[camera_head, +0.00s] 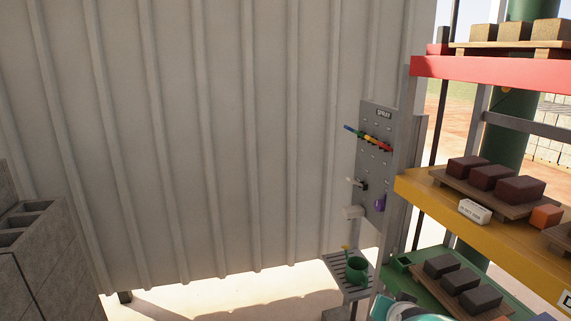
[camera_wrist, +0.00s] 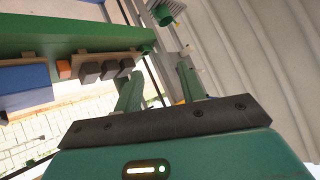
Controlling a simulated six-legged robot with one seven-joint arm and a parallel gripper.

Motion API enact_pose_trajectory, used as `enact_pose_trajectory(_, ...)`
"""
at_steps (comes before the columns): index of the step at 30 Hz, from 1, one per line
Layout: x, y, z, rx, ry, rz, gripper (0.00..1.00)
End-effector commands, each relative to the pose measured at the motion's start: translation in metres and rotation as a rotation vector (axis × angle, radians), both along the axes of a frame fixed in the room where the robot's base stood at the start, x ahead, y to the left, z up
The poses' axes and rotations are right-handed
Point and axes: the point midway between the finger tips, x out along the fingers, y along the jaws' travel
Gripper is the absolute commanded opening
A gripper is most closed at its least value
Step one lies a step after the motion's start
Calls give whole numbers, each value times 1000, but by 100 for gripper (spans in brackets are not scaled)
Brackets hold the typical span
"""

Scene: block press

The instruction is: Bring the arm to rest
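My gripper (camera_wrist: 160,78) shows in the wrist view, with its two green fingers standing apart and nothing visible between them. Behind the fingers is a rack with a green shelf edge (camera_wrist: 60,40) and several dark blocks (camera_wrist: 92,72). In the head view, a teal and white part at the bottom edge, in front of the rack, looks like part of my arm. My gripper cannot be made out there. How close the fingers are to the rack is hard to tell.
In the head view, a rack with a red shelf (camera_head: 490,72), a yellow shelf (camera_head: 450,225) and a green shelf (camera_head: 425,285) holds blocks on boards. A pegboard (camera_head: 372,155) and a slatted stand with a green watering can (camera_head: 356,270) are beside it. Grey hollow blocks (camera_head: 40,260) stand left.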

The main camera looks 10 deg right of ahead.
Motion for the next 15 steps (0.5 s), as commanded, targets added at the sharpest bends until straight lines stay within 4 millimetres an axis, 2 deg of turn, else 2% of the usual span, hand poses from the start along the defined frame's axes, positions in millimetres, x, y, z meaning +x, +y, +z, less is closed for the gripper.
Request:
enact_pose_trajectory(1, -6, 25, 15, 2, 27, 80, 40)
enact_pose_trajectory(3, -21, 54, 27, 0, 89, 180, 40)
enact_pose_trajectory(7, -61, 97, 47, -31, 210, 345, 40)
enact_pose_trajectory(10, -97, 118, 59, -71, 306, 442, 40)
enact_pose_trajectory(12, -119, 127, 65, -98, 362, 488, 40)
enact_pose_trajectory(15, -142, 132, 69, -127, 420, 525, 40)
